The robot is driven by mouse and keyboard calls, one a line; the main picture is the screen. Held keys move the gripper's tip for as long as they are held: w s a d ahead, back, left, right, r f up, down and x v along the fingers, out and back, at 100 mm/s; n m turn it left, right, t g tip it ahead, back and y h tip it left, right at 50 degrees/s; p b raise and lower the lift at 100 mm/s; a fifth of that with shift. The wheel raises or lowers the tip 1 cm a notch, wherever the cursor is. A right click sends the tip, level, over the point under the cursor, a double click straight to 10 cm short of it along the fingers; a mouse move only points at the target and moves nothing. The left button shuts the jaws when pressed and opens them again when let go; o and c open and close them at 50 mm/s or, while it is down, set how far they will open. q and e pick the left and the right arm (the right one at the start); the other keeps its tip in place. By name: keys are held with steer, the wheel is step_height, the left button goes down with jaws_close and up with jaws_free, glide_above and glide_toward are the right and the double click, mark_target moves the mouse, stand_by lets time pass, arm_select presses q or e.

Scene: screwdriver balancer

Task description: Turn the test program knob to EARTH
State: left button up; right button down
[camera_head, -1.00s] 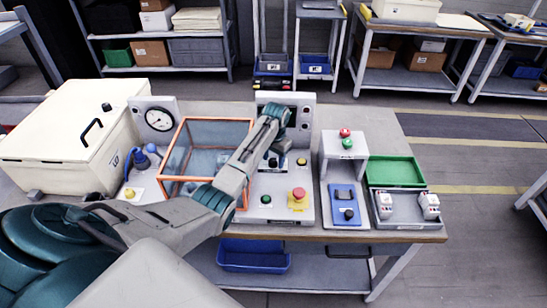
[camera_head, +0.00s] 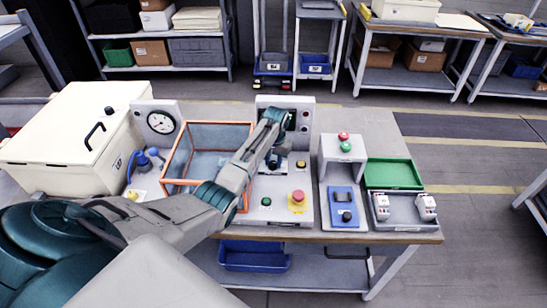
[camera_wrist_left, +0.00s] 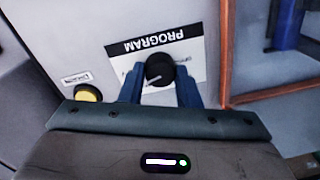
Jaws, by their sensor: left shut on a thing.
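The test program knob (camera_wrist_left: 159,70) is a round black knob with a pale pointer line, set on a white panel with a label reading PROGRAM (camera_wrist_left: 155,47), upside down in the left wrist view. My left gripper (camera_wrist_left: 160,88) is shut on the knob, with a blue finger on each side of it. In the head view my left gripper (camera_head: 273,160) reaches down to the panel (camera_head: 275,188), and my own arm hides most of the knob there. The position names around the knob are too small or covered to read. My right gripper is not in view.
An orange-framed clear box (camera_head: 205,150) stands just left of the panel. A red emergency button (camera_head: 298,197) and a green button (camera_head: 266,202) sit in front. A yellow button (camera_wrist_left: 87,93) is near the knob. A green tray (camera_head: 394,173) lies to the right.

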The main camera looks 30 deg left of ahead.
mark_target(275, 162)
arm_select(q)
steer(key=n+p, duration=0.2)
steer(key=n, duration=0.2)
steer(key=shift+w+r+n+p, duration=0.1)
steer(key=shift+r+n+p, duration=0.2)
steer(key=shift+p, duration=0.1)
steer(key=n+p, duration=0.1)
steer(key=n, duration=0.2)
steer(key=shift+a+f, duration=0.1)
steer(key=shift+n+p, duration=0.3)
steer(key=shift+n, duration=0.2)
steer(key=o, duration=1)
steer(key=shift+f, duration=0.1)
steer(key=shift+c, duration=0.2)
steer(key=shift+r, duration=0.6)
step_height(275, 162, up, 10)
steer(key=b, duration=0.2)
steer(key=shift+w+f, duration=0.15)
steer(key=shift+w, duration=0.05)
